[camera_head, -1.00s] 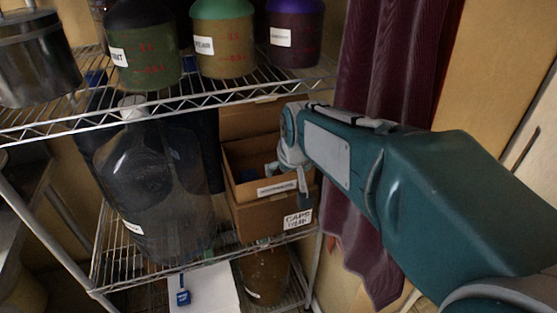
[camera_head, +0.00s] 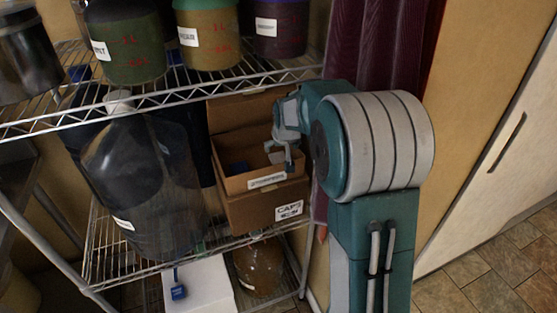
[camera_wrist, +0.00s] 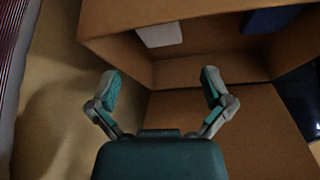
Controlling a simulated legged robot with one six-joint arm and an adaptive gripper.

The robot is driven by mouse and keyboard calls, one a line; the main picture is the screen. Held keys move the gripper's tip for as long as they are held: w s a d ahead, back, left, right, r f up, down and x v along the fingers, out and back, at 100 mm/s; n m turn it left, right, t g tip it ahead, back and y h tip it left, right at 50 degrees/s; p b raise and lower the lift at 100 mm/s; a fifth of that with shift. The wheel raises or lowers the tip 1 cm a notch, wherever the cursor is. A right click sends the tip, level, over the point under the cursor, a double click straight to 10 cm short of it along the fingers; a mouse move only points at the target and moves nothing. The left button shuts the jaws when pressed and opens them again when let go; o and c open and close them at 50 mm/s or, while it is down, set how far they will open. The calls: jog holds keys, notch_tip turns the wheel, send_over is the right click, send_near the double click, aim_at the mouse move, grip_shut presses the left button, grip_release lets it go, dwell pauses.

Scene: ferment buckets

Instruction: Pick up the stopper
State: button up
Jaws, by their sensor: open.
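An open cardboard box (camera_head: 233,143) sits on the middle shelf, on top of a lower box labelled "CAPS". A dark blue object (camera_head: 238,168) lies inside it and also shows at the top of the wrist view (camera_wrist: 272,19). A pale, whitish object (camera_wrist: 160,35) lies in the same box in the wrist view. I cannot tell which of these, if either, is the stopper. My gripper (camera_head: 283,152) is at the box's right side in the head view. In the wrist view its two fingers (camera_wrist: 161,84) are spread, with nothing between them.
A large dark glass carboy (camera_head: 145,180) with a white top (camera_head: 118,101) stands left of the boxes. Labelled jars (camera_head: 208,36) stand on the upper wire shelf (camera_head: 180,92), above the box. A maroon curtain (camera_head: 375,45) hangs at the right. A brown jar (camera_head: 258,266) stands below.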

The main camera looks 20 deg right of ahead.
aim_at(279, 157)
jog(key=x, duration=0.9)
jog(key=shift+r, duration=0.1)
jog(key=c, duration=0.9)
